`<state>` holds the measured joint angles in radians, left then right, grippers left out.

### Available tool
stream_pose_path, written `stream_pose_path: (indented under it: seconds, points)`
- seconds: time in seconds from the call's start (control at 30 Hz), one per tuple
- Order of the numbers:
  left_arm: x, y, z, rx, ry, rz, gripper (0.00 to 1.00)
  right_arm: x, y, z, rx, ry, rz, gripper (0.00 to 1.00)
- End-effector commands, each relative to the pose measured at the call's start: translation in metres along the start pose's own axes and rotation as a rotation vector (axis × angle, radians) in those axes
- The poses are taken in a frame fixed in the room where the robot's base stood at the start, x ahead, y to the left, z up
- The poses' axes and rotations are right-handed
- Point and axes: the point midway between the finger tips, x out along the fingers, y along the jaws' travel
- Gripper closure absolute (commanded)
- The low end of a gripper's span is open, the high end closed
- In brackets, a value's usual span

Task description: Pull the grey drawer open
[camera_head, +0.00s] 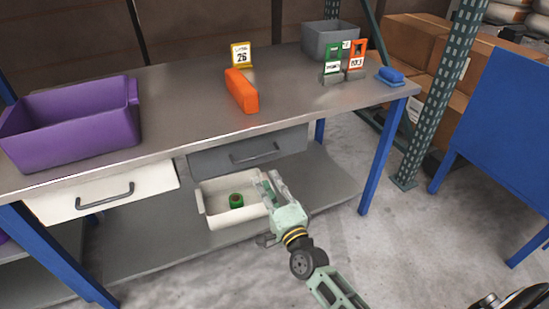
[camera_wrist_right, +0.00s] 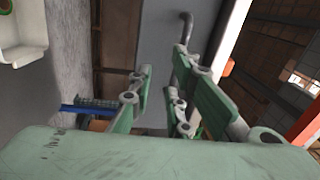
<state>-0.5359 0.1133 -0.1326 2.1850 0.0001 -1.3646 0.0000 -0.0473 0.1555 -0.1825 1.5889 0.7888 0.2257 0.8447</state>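The grey drawer (camera_head: 212,163) sits under the tabletop, right of the white drawer, and looks shut. Its dark bar handle (camera_head: 254,153) runs across its front. In the right wrist view the drawer's grey face (camera_wrist_right: 145,35) fills the middle, with the handle (camera_wrist_right: 187,28) partly hidden behind one finger. My right gripper (camera_head: 270,180) is just below and in front of the drawer, its fingers pointing up towards the handle. In the wrist view its fingers (camera_wrist_right: 160,85) are apart with nothing gripped between them. Whether a finger touches the handle I cannot tell. My left gripper is not in view.
A white bin (camera_head: 236,217) with a green roll (camera_head: 236,201) is on the lower shelf beside my right gripper. A purple crate (camera_head: 75,135) and an orange block (camera_head: 240,92) stand on the table. A blue leg (camera_head: 383,160) stands to the right.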

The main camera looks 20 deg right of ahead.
Motion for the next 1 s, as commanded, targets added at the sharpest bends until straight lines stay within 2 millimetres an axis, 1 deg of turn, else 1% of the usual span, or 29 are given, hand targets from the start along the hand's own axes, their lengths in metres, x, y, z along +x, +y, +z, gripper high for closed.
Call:
stream_pose_path:
  seconds: [0.1,0.2,0.27,0.5,0.63,0.8,1.0]
  points:
    - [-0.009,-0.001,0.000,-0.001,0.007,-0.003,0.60,0.005,-0.018,-0.003,0.067,0.013,-0.055,0.83]
    - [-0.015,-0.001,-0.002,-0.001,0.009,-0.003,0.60,0.012,-0.025,-0.004,0.083,0.017,-0.068,0.83]
    - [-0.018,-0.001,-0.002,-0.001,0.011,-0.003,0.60,0.019,-0.025,-0.005,0.083,0.017,-0.068,0.83]
    - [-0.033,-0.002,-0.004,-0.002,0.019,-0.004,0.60,0.058,-0.027,-0.005,0.079,0.017,-0.067,0.83]
    - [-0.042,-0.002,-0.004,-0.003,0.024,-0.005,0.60,0.074,-0.027,-0.006,0.078,0.017,-0.065,0.83]
    - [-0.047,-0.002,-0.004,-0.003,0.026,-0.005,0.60,0.083,-0.028,-0.005,0.078,0.016,-0.063,0.83]
    - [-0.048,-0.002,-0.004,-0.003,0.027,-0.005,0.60,0.084,-0.028,-0.005,0.077,0.016,-0.063,0.83]
